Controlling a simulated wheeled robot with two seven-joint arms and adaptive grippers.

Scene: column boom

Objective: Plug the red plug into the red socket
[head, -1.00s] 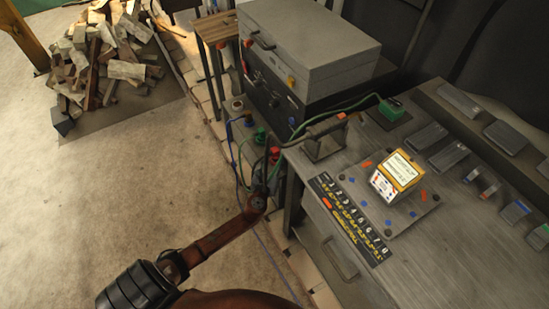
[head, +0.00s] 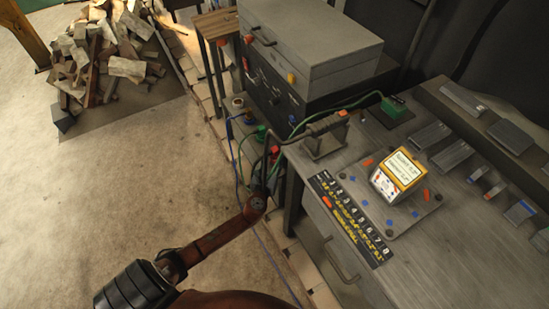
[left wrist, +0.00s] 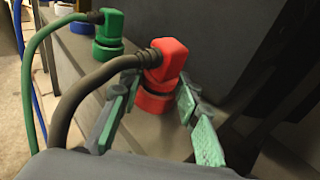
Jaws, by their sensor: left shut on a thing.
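The red plug (left wrist: 170,60), with a thick dark cable, stands between the fingers of my left gripper (left wrist: 156,88) in the left wrist view. The gripper is shut on it. The red socket (left wrist: 153,101) is a round red ring directly below the plug. The plug looks lined up with it and close or touching; I cannot tell how deep it sits. In the head view my left gripper (head: 268,175) is small and dark at the side of the bench, by the red plug (head: 275,150). The right gripper does not show.
A green plug (left wrist: 109,24) sits on its green socket beside the red one, with a blue ring further left. A workbench (head: 400,255) with a yellow-framed display (head: 398,172) stands right. A grey case (head: 310,45) is behind. The floor at left is clear up to a woodpile (head: 105,50).

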